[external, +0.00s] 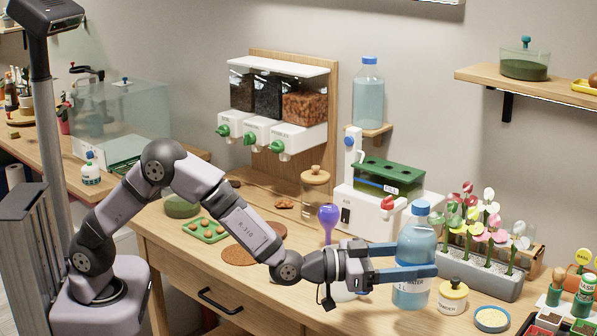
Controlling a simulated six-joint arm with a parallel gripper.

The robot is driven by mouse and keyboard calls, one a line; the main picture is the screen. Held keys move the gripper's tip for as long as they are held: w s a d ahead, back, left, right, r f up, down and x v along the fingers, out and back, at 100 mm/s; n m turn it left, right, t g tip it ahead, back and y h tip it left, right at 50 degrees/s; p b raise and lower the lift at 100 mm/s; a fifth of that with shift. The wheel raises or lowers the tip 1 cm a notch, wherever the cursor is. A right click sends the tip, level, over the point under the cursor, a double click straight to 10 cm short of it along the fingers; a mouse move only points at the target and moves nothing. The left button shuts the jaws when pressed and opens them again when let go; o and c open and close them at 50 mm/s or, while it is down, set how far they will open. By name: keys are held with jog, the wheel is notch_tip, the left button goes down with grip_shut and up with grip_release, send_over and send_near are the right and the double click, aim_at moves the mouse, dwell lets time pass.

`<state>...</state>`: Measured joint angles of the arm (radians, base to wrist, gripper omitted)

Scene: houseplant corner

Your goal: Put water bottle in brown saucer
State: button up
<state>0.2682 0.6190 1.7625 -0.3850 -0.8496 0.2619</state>
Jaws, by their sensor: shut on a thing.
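The water bottle (413,290), clear blue with a blue cap and a white label, is upright on the right side of the table. My gripper (420,259) is shut on it from the left, with one blue finger across its front and the other finger partly hidden behind it. I cannot tell whether its base touches the table. Two flat brown discs lie behind my forearm: a speckled one (243,253) and a darker one (270,231). Either may be the brown saucer; my arm partly covers them.
A purple bulb (328,218), a corked glass jar (315,200) and a green tray (206,231) stand farther left.

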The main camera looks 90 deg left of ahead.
aim_at(410, 242)
jog(key=shift+r, duration=1.45)
